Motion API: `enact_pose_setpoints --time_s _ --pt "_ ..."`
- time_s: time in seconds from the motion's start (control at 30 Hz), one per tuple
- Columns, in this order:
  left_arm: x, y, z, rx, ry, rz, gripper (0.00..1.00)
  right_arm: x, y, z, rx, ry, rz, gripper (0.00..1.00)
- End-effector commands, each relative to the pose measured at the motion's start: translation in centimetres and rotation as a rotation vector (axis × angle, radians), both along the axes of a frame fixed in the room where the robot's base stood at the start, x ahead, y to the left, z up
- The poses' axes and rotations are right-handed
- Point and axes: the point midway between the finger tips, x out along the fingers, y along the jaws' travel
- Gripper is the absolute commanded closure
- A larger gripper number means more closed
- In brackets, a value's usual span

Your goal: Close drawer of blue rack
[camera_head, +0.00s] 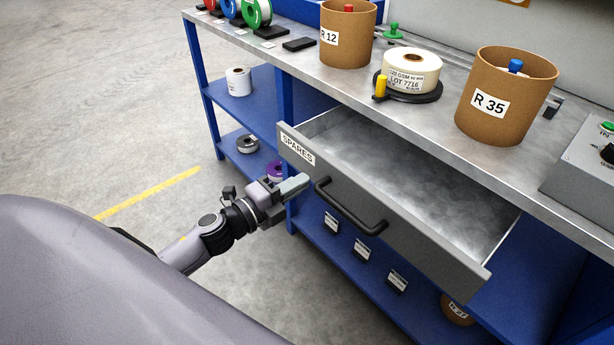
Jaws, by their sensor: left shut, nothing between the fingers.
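The blue rack (287,100) has a metal worktop and lower blue shelves. Its grey drawer (425,250), labelled SPARES, is pulled well out below the worktop and looks empty inside. A black bar handle (349,207) is fixed to the drawer front. My left gripper (301,183) is shut and empty, just left of the handle and in front of the drawer front's left part. I cannot tell whether its fingertips touch the drawer front. My right gripper is not in view.
On the worktop (300,57) stand brown containers R 12 (347,38) and R 35 (505,100), a white labelled roll (411,72), coloured spools (256,13) and a grey control box (585,165). Small spools and labelled black blocks lie on the lower shelves. The floor at left is clear.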

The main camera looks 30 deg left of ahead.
Motion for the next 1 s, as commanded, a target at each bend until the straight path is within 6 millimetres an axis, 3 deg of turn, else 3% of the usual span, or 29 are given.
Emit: enact_pose_setpoints --time_s 0.3,1.0 --pt "2.5 -0.9 0.0 0.0 0.0 0.0 1.0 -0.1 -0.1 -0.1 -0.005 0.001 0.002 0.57" --pt "3.4 -0.5 0.0 0.001 -0.001 0.0 1.0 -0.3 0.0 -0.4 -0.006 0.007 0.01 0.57"
